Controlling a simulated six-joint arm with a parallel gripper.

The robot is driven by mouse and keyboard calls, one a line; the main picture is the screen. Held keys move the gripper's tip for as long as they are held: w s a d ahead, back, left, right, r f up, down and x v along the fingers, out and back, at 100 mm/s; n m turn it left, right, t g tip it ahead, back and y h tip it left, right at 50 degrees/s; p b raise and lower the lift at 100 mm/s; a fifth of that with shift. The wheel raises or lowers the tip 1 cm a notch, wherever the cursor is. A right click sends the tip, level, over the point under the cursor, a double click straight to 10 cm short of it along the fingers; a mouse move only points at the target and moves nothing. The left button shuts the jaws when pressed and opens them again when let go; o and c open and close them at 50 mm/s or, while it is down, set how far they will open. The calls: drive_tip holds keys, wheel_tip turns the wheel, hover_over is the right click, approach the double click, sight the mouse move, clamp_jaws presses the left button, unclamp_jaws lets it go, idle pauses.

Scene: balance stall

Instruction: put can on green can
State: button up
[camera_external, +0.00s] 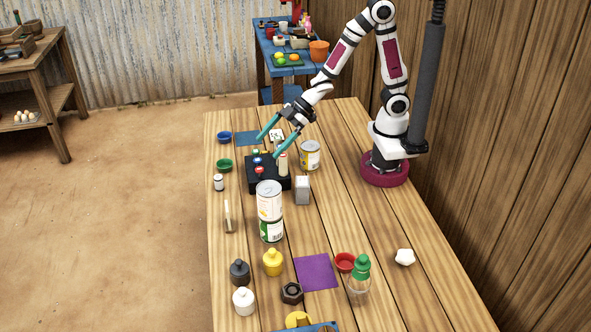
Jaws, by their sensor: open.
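A green-and-white can (271,230) stands upright on the wooden table. A white can (269,202) stands upright directly on top of it, roughly lined up, so the two form one column. A yellow-and-white can (310,155) stands by itself farther back. My gripper (267,147) is open, its two teal fingers spread, with nothing seen between them. It is above and behind the stacked cans, apart from them, over the area of a black box with buttons.
The black button box (262,181) and a grey block (302,190) are close behind the stack. A yellow jar (273,262), a dark jar (240,272) and a green-topped bottle (361,273) stand in front. A purple mat (316,272) lies flat. The table's right side is mostly clear.

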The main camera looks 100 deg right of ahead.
drive_tip(key=s+d+r+m+g+h, duration=0.2)
drive_tip(key=s+d+m+g+h, duration=0.25)
drive_tip(key=s+d+m, duration=0.4)
drive_tip(key=s+a+r+m+g+y, duration=0.1)
drive_tip(key=s+a, duration=0.3)
drive_tip(key=s, duration=0.5)
drive_tip(key=s+a+r+m+g+y, duration=0.1)
drive_tip(key=s+a+g, duration=0.3)
drive_tip(key=s, duration=0.5)
drive_tip(key=shift+a+r+m+y, duration=0.35)
drive_tip(key=shift+a+r+y, duration=0.05)
drive_tip(key=shift+a+y, duration=0.25)
